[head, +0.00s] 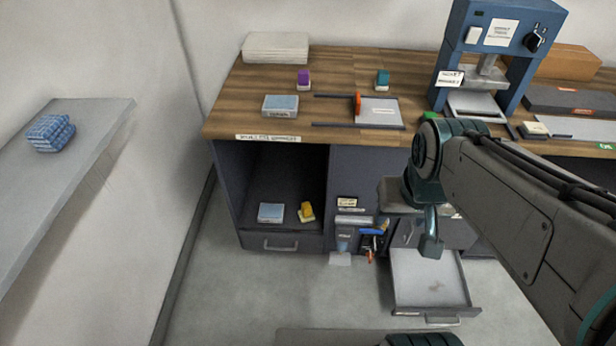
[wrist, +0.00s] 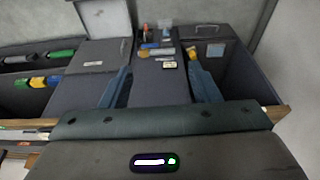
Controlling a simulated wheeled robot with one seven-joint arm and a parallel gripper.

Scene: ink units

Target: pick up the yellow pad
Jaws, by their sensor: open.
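The clearest yellow thing is a small yellow block (head: 306,211) with a pale base. It sits tilted on the floor of the open compartment under the bench's left end, right of a pale blue-topped pad (head: 271,212). I cannot tell whether it is the yellow pad; its shape is like the purple block (head: 303,79) on the bench. My gripper (head: 432,246) hangs in front of the bench, above the open drawer and well right of that compartment. In the wrist view my gripper's (wrist: 163,85) two fingers are apart with nothing held between them.
The open drawer (head: 432,312) looks empty. The wooden benchtop (head: 335,65) bears a blue press (head: 503,40), a teal block (head: 382,79) and another pad (head: 280,106). A holder with tools (head: 372,240) hangs on the front. A grey shelf (head: 75,150) is at left. Floor before the compartment is clear.

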